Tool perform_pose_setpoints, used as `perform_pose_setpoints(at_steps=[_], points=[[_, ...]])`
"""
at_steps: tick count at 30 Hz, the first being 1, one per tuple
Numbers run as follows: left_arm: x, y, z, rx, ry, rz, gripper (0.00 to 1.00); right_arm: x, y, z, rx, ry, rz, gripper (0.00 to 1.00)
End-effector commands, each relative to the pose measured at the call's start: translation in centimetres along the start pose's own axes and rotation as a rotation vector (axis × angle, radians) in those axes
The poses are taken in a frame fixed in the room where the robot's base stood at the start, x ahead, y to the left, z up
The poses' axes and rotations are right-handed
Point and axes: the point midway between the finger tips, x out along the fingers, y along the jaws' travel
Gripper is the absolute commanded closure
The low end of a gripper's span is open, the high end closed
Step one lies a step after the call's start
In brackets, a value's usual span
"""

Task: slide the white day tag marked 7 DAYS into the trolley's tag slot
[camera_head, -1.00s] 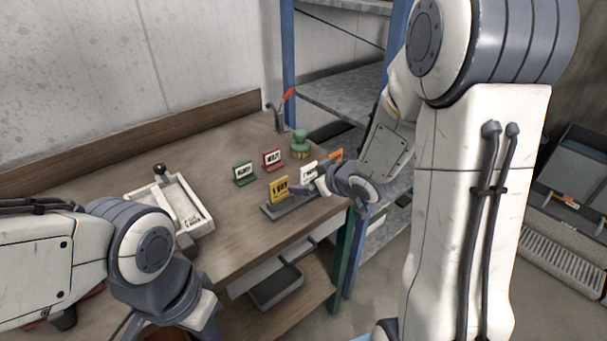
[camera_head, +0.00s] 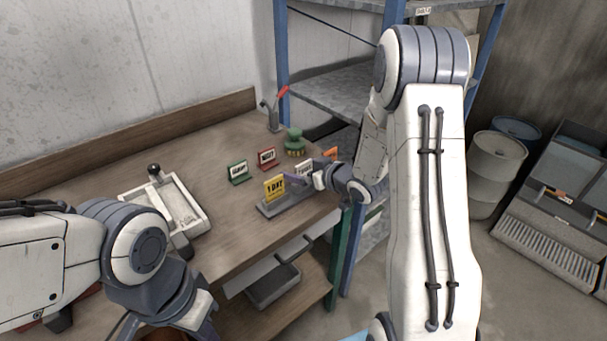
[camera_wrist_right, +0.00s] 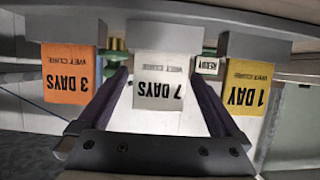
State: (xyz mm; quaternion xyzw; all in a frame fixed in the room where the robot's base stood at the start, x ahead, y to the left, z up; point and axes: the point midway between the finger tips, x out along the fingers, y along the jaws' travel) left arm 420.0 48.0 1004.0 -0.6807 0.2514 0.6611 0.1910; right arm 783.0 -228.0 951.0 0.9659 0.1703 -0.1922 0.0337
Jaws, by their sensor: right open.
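The white 7 DAYS tag (camera_head: 304,169) stands upright in a grey holder (camera_head: 290,203) on the bench. In the right wrist view the picture is upside down and the 7 DAYS tag (camera_wrist_right: 168,68) hangs from the holder between the orange 3 DAYS tag (camera_wrist_right: 72,73) and the yellow 1 DAY tag (camera_wrist_right: 248,85). My right gripper (camera_wrist_right: 165,85) is open, one dark finger on each side of the white tag, with gaps showing. It also shows in the head view (camera_head: 297,180). My left gripper (camera_head: 208,331) is barely visible at the bottom edge. I cannot identify the trolley's slot.
Green (camera_head: 238,166) and red (camera_head: 267,158) signs and a green-handled brush (camera_head: 295,142) stand behind the holder. A white tray (camera_head: 166,212) lies left on the bench. Blue-posted shelving (camera_head: 280,45) rises behind. Drums (camera_head: 493,160) and a grated unit (camera_head: 545,235) stand at right.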

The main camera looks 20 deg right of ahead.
Motion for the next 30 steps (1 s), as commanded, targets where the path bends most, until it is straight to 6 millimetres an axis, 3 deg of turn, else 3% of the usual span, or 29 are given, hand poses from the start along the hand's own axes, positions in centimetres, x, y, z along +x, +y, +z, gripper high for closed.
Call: perform_pose_setpoints(at_steps=[4,12,19,30], points=[[-0.3,0.0,0.0,0.0,0.0,0.0,1.0,1.7,0.0,-0.1,0.0,0.0,-0.001,0.0],[-0.2,0.0,0.0,0.0,0.0,0.0,1.0,2.0,0.0,0.0,0.0,0.0,0.001,0.0],[-0.2,0.0,0.0,0.0,0.0,0.0,1.0,2.0,0.0,0.0,0.0,0.0,0.001,0.86],[-0.2,0.0,0.0,0.0,0.0,0.0,1.0,1.7,0.1,-0.7,-0.002,0.002,0.001,0.86]])
